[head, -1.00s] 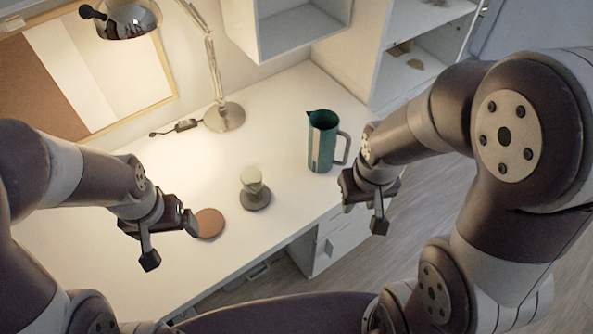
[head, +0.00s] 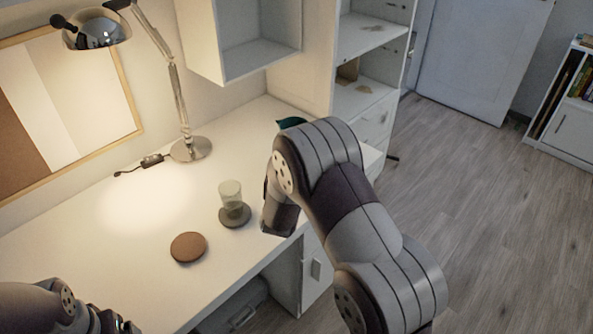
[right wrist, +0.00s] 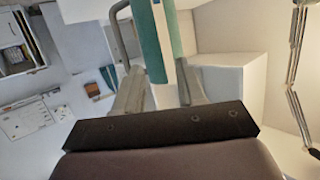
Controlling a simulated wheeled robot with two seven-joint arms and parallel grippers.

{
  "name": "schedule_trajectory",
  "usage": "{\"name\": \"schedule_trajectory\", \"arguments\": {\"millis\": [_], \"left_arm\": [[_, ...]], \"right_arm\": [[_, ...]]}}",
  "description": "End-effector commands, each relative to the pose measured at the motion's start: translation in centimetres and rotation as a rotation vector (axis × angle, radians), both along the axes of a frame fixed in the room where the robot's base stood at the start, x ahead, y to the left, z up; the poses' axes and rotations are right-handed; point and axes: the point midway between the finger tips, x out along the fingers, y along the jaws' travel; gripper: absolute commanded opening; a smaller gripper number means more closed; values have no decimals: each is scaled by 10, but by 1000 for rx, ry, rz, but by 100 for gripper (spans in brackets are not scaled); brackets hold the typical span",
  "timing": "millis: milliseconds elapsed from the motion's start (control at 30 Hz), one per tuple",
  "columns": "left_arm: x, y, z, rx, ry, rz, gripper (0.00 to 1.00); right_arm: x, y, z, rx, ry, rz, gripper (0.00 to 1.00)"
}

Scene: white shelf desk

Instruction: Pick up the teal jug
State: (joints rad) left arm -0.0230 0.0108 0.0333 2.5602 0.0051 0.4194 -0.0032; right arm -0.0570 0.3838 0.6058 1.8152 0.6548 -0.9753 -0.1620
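The teal jug (head: 291,122) is almost wholly hidden behind my right arm in the head view; only its teal rim shows. In the right wrist view the jug (right wrist: 153,42), teal with a pale stripe, stands between my right gripper's two fingers (right wrist: 160,88), its handle (right wrist: 121,28) to the left. The fingers sit close against both sides of the body and look shut on it. The right gripper's fingers are hidden in the head view.
A glass (head: 231,193) stands on a dark coaster (head: 236,217) left of my right arm. A brown coaster (head: 188,247) lies nearer. The desk lamp (head: 190,150) stands at the back, with a wall cabinet (head: 255,60) above. The desk's left part is clear.

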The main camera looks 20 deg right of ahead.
Motion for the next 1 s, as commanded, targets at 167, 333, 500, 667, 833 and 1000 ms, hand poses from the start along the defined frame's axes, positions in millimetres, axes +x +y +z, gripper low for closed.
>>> {"name": "schedule_trajectory", "arguments": {"millis": [167,333,500,667,833,1000], "left_arm": [[0,0,-40,0,0,0,91],[0,0,-40,0,0,0,91],[0,0,-40,0,0,0,91],[0,0,-41,0,0,0,91],[0,0,-42,0,0,0,91],[0,0,-42,0,0,0,91]], "right_arm": [[-5,-36,-37,-181,-185,-196,40],[5,-59,-32,-232,-231,-248,40],[33,-84,-32,-229,-229,-245,40],[47,-97,-32,-228,-229,-243,40],[68,-121,-37,-228,-229,-243,40],[81,-131,-36,-229,-228,-241,40]]}}
